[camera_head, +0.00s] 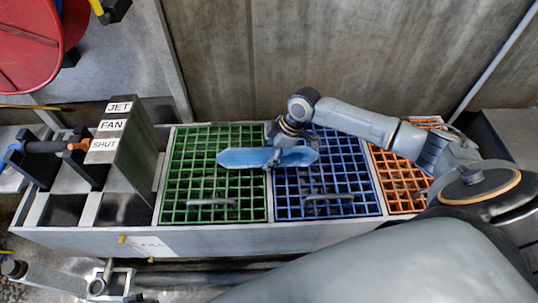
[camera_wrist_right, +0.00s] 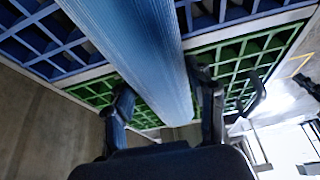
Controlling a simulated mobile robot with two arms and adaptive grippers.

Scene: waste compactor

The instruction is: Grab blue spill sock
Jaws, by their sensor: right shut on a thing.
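The blue spill sock (camera_head: 245,158) is a long, light blue roll with tapered ends. It lies crosswise over the border between the green grate and the blue grate in the head view. My right gripper (camera_head: 272,160) is shut on it near its middle, coming from above and behind. In the right wrist view the sock (camera_wrist_right: 145,50) runs between the two fingers of the right gripper (camera_wrist_right: 165,110). The head view does not show clearly whether the sock touches the grates or hangs above them. My left gripper is not in view.
The green grate (camera_head: 185,190), blue grate (camera_head: 350,190) and orange grate (camera_head: 390,185) sit in one grey bench, with metal handles on their front parts. A panel labelled JET, FAN and SHUT (camera_head: 125,150) and a black nozzle (camera_head: 45,147) stand at left. A concrete wall rises behind.

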